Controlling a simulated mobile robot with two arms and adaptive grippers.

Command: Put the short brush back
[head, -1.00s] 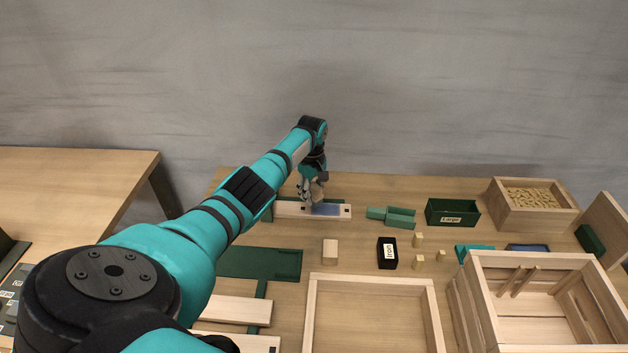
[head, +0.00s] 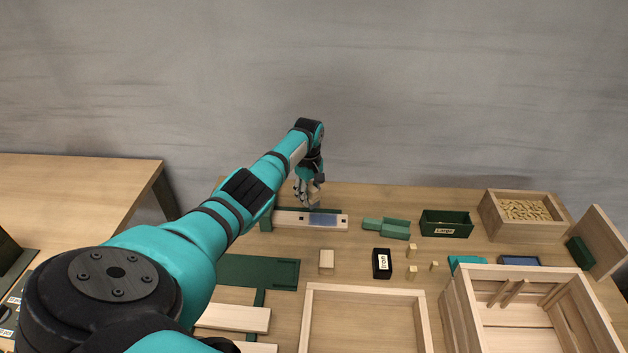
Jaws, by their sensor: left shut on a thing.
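My left gripper (head: 308,196) is above the far side of the table, over the back edge of a pale wooden plank. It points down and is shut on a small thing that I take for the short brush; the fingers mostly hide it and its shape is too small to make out. The plank (head: 290,219) lies in a green fixture (head: 266,222) and has a blue patch (head: 323,219) on its top. A gap shows between the gripper and the blue patch. My right gripper is not in view.
A green holder (head: 386,228), a green box marked Large (head: 446,223) and a black Iron box (head: 382,263) stand right of the plank. A crate of pellets (head: 522,230), a slatted crate (head: 470,310) and an open frame (head: 365,291) take up the right and front.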

